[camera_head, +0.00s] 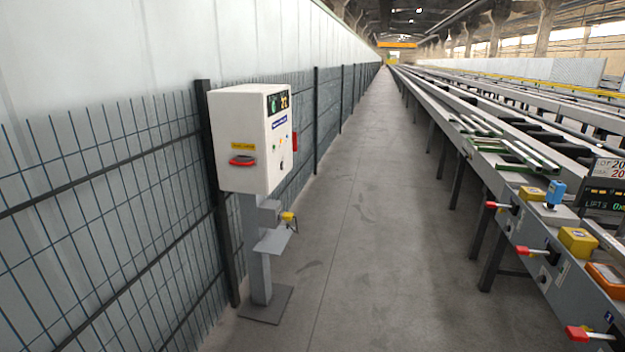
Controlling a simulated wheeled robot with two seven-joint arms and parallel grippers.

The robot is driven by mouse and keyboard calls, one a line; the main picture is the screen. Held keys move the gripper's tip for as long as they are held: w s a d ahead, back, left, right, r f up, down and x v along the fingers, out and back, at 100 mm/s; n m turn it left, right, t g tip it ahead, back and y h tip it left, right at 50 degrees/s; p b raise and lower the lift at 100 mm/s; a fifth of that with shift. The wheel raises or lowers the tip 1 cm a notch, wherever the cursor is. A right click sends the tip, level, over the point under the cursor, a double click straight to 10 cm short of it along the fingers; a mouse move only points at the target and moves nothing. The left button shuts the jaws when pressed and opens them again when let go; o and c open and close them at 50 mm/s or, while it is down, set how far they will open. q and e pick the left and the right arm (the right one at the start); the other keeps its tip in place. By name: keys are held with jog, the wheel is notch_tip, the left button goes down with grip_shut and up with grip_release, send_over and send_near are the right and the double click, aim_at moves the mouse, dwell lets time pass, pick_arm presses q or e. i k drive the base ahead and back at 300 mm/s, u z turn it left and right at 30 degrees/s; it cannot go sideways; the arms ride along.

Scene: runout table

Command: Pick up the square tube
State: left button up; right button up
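Several long, thin profiles lie on the runout table (518,223) at the right of the head view. Some are pale grey (477,124) and some have green parts (528,153). They are small at this distance, so I cannot tell which one is the square tube, or whether it is among them. Neither of my grippers shows in this view.
A white control box (240,140) stands on a grey post at the left, before a wire fence (100,215). Red handles (530,251), a yellow box (578,241), a blue device (556,192) and a display (606,198) line the table's near edge. The aisle floor (375,220) is clear.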

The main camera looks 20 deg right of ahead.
aim_at(548, 165)
jog(key=z, duration=0.45)
jog(key=i, duration=2.05)
jog(key=z, duration=0.85)
jog(key=i, duration=2.3)
jog(key=z, duration=0.95)
jog(key=i, duration=0.6)
jog(key=z, duration=0.2)
